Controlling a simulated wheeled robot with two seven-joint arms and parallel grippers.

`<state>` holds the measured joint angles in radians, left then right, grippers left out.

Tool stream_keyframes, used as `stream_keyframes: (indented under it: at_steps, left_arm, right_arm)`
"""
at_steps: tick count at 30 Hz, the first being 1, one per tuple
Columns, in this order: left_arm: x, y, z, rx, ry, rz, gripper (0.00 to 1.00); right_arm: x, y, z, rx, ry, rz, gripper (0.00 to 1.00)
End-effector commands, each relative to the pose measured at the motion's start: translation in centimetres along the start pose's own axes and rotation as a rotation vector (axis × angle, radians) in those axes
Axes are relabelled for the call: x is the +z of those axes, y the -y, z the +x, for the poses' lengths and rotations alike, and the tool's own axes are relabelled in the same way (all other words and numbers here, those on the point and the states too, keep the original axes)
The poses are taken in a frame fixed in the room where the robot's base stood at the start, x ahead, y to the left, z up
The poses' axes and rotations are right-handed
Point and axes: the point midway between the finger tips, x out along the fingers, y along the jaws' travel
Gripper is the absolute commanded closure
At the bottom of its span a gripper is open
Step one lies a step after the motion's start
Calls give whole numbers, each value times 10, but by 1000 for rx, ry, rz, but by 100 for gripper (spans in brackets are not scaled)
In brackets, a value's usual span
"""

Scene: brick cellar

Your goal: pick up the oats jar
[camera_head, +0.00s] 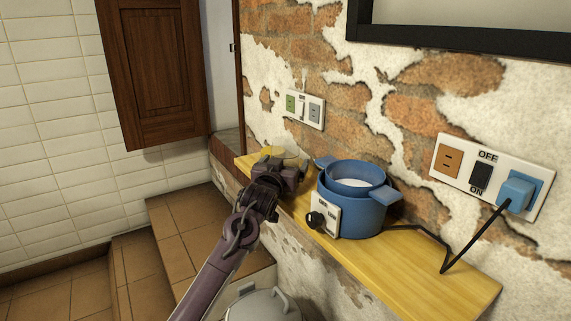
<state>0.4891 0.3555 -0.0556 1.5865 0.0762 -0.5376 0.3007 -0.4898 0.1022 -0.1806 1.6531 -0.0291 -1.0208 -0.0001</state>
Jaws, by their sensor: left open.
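A pale yellowish round-topped object (284,152), which looks like the oats jar, stands at the far left end of the wooden shelf (410,267). Only its upper part shows, and no label can be read. My left gripper (282,166) reaches up from the bottom of the view and covers its lower part. The left gripper is open, with its fingers in front of the jar. I cannot tell whether they touch it or reach around it. My right gripper is not in view.
A blue pot cooker (351,213) with a control box stands on the shelf right of my left gripper. Its black cord runs to a wall socket (492,175). A lidded metal pot (263,304) is below the shelf. Tiled steps (190,222) lie to the left.

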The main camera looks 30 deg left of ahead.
Motion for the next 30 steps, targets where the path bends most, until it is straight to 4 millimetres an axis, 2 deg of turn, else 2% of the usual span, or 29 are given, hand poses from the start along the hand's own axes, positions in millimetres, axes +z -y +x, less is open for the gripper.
stream_keyframes:
  at_steps: [3, 10, 21, 30]
  left_arm:
    - [-1, 0, 8, 1, -1, 0, 8]
    - [0, 0, 8, 1, 0, 0, 8]
    - [0, 0, 8, 1, 0, 0, 56]
    - [-1, 0, 8, 1, -1, 0, 58]
  right_arm:
    - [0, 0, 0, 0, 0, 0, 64]
    - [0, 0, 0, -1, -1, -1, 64]
    - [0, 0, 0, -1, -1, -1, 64]
    - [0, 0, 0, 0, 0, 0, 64]
